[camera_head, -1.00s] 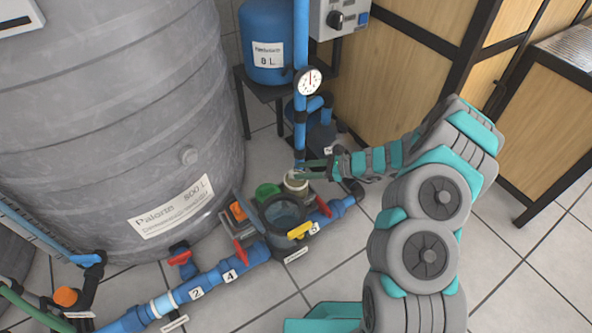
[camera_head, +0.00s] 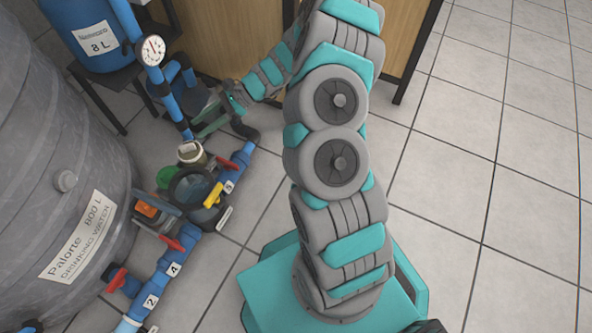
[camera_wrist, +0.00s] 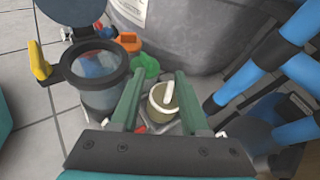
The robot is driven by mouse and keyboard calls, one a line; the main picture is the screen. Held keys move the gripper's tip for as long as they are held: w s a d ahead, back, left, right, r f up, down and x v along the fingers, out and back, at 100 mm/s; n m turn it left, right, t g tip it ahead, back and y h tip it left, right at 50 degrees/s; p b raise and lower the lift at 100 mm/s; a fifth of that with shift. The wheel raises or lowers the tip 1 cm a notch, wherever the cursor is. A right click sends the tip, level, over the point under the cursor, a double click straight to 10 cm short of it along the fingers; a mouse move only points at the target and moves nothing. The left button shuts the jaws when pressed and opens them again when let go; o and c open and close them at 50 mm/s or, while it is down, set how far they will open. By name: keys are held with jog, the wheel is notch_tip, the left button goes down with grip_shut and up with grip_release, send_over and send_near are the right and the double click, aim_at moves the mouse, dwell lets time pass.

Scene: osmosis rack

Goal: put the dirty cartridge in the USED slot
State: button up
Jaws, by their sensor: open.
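The likely dirty cartridge is a beige-brown cylinder (camera_wrist: 161,112) with a white handle. It stands upright at the near end of a small holder, beside a green item (camera_wrist: 146,66), and also shows in the head view (camera_head: 191,155). My gripper (camera_wrist: 159,74) is open and empty. In the wrist view its two green fingers appear on either side of the cartridge; whether they are level with it is unclear. In the head view my gripper (camera_head: 204,130) is just behind and above the cartridge. No USED label is readable.
A clear housing (camera_wrist: 97,70) stands beside the cartridge, with a yellow-handled valve (camera_wrist: 40,62) near it. An orange item (camera_wrist: 128,42) is farther along. Blue pipes (camera_wrist: 262,65) rise on the right. A large grey tank (camera_head: 70,150) stands left. Open tiled floor (camera_head: 470,180) lies right.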

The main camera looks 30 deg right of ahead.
jog(key=s+a+r+n+g+h, duration=0.4)
jog(key=s+r+n, duration=0.6)
jog(key=s+r, duration=0.5)
jog(key=s+d+r+n+h, duration=0.2)
jog(key=s+d+n+h, duration=0.1)
jog(key=s+d, duration=0.4)
jog(key=s+d+r+n+t+h, duration=0.1)
jog(key=s+d+n+h, duration=0.3)
jog(key=s, duration=1)
jog(key=d+r+h, duration=0.1)
jog(key=d+h, duration=0.1)
jog(key=d, duration=0.1)
jog(key=shift+s, duration=0.3)
